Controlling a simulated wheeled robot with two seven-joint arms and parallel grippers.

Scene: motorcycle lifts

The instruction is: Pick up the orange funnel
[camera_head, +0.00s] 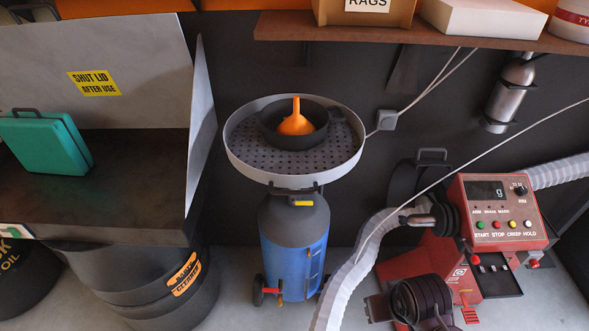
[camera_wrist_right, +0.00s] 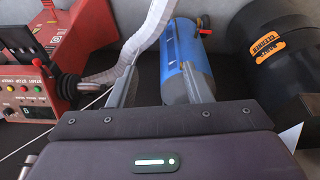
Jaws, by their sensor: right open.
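The orange funnel (camera_head: 296,120) stands spout up in a black bowl (camera_head: 272,135). The bowl sits on the perforated round grey tray (camera_head: 240,165) on top of a blue drainer tank (camera_head: 290,250). My right gripper (camera_wrist_right: 160,78) shows only in the right wrist view, with its two fingers apart and nothing between them. The blue tank (camera_wrist_right: 187,60) appears beyond the fingers there. The funnel is not visible in the right wrist view. My left gripper is in neither view.
A red machine (camera_head: 455,255) with a control panel stands at right, with a pale corrugated hose (camera_head: 352,275) in front. A wooden shelf (camera_head: 430,32) overhangs behind the tray. A grey cabinet with an upright side panel (camera_head: 200,125) is at left, holding a teal case (camera_head: 45,143).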

